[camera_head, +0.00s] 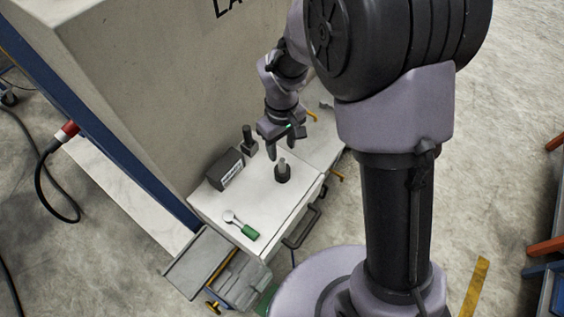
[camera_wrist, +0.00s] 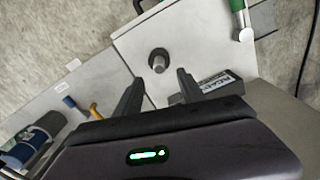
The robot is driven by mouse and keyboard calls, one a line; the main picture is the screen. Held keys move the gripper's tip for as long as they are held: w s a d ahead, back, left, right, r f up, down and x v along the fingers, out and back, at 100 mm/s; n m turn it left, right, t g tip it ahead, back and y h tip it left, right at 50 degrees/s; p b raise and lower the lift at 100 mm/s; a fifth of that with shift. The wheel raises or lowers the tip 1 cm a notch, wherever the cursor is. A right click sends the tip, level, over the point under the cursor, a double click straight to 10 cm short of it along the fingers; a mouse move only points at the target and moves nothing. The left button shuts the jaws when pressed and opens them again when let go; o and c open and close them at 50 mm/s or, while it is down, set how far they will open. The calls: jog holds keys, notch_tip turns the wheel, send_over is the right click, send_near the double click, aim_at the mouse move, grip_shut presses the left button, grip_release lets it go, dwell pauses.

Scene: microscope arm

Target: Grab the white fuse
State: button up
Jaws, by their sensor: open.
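A pale grey-white cylinder (camera_head: 282,163) stands upright in a dark round base on the white cabinet top (camera_head: 255,205); it may be the white fuse. In the wrist view the cylinder (camera_wrist: 159,63) shows from above, just beyond my fingertips and roughly centred between them. My gripper (camera_head: 284,143) is open and empty, close to the cylinder and above the cabinet top. Its two dark fingers (camera_wrist: 160,77) stand apart in the wrist view. I see no contact between the fingers and the cylinder.
A dark box with a white label (camera_head: 226,170) and a dark post on a base (camera_head: 248,142) stand left of the cylinder. A green-handled tool (camera_head: 241,226) lies near the cabinet's front. An open grey drawer (camera_head: 235,280) is below. A large beige housing (camera_head: 150,90) rises behind.

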aim_at(282, 160)
notch_tip(282, 160, down, 9)
jog(key=b, duration=0.3)
jog(key=shift+w+r, duration=0.1)
jog(key=shift+r, duration=0.15)
jog(key=shift+c, duration=0.7)
grip_shut()
